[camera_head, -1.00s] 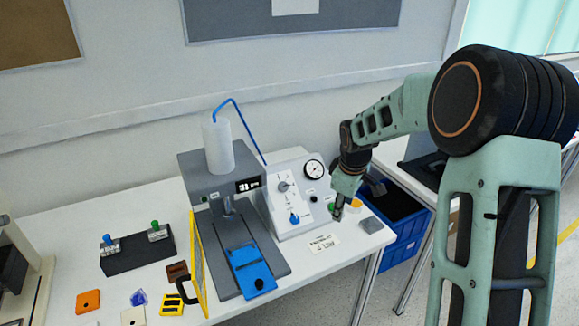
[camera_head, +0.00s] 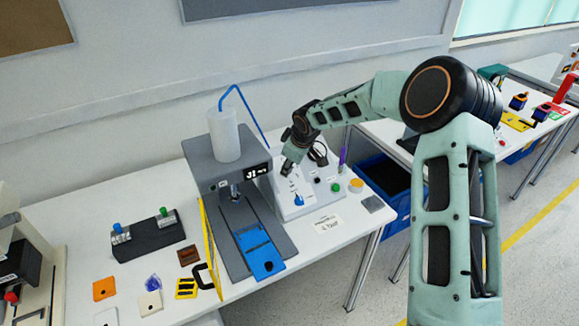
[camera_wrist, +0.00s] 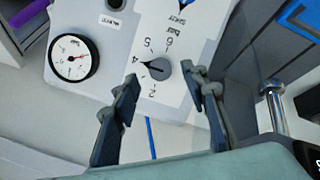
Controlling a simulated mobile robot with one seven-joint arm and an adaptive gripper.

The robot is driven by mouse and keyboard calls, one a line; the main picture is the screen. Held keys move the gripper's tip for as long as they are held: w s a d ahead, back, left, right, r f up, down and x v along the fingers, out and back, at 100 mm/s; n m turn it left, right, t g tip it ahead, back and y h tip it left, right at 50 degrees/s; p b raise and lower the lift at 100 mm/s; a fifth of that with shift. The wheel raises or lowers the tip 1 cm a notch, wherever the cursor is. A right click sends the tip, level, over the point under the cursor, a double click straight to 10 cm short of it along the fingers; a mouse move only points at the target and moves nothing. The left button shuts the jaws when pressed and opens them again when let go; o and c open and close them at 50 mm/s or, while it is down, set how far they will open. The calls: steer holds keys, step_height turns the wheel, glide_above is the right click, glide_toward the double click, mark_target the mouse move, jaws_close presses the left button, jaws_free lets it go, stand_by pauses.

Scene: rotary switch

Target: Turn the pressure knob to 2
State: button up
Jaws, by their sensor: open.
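The pressure knob (camera_wrist: 160,70) is a small grey round knob with a black pointer on a white bar-scale plate (camera_wrist: 178,105) in the wrist view. Its pointer is at about the 4; the 2 lies near the lower edge of the scale. My gripper (camera_wrist: 162,82) is open, one finger on each side of the knob, with gaps visible; whether either finger touches it I cannot tell. In the head view my gripper (camera_head: 288,166) is at the sloped front of the grey control box (camera_head: 318,208) and hides the knob.
A round dial gauge (camera_wrist: 74,58) sits beside the scale plate. A blue knob (camera_head: 298,200) is lower on the box. The grey press (camera_head: 228,165) with a white cylinder (camera_head: 224,135) stands close on the left. A blue bin (camera_head: 388,183) is to the right.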

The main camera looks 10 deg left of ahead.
steer(key=shift+x, duration=1.7)
steer(key=shift+c, duration=0.2)
jaws_close()
